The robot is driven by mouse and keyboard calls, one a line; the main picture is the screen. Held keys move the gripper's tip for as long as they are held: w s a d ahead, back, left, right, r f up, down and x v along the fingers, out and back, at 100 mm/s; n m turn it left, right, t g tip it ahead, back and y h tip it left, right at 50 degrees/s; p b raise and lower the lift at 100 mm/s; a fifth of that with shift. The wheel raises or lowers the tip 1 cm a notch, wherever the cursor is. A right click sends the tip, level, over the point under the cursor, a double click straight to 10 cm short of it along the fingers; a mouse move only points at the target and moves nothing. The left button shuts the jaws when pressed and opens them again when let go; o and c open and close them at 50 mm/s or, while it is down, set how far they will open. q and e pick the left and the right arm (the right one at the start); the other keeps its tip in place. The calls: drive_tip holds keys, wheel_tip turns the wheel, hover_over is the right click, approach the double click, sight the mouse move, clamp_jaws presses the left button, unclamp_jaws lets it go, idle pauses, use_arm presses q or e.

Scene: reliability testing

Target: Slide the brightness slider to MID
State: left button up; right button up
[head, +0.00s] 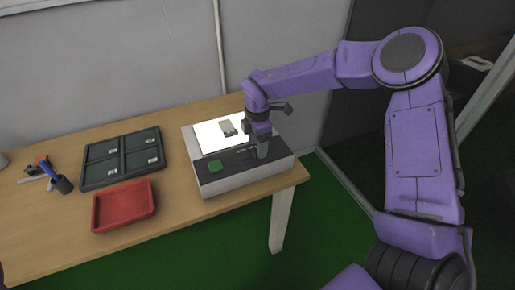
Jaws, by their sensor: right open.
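A light-grey box (245,180) with a lit white panel (207,135) and a dark front strip stands at the right end of the table. A green button (215,166) is on the left of the strip. My right gripper (262,153) points down over the right part of the strip, and its jaws are open. A small light detail on the strip, perhaps part of the brightness slider (240,150), shows just left of the fingers. The gripper hides the rest there, so I cannot tell the slider's position or whether the fingers touch it. My left gripper is out of view.
A small grey part (228,128) lies on the lit panel. Left of the box are a red tray (97,213) and a dark divided tray (121,158) with small labels. A dark cup with a blue item (53,173) lies farther left. A wall is behind the table.

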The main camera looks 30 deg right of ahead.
wheel_tip(320, 180, up, 8)
drive_tip(key=shift+r+b, duration=0.2)
drive_tip(key=shift+b, duration=0.25)
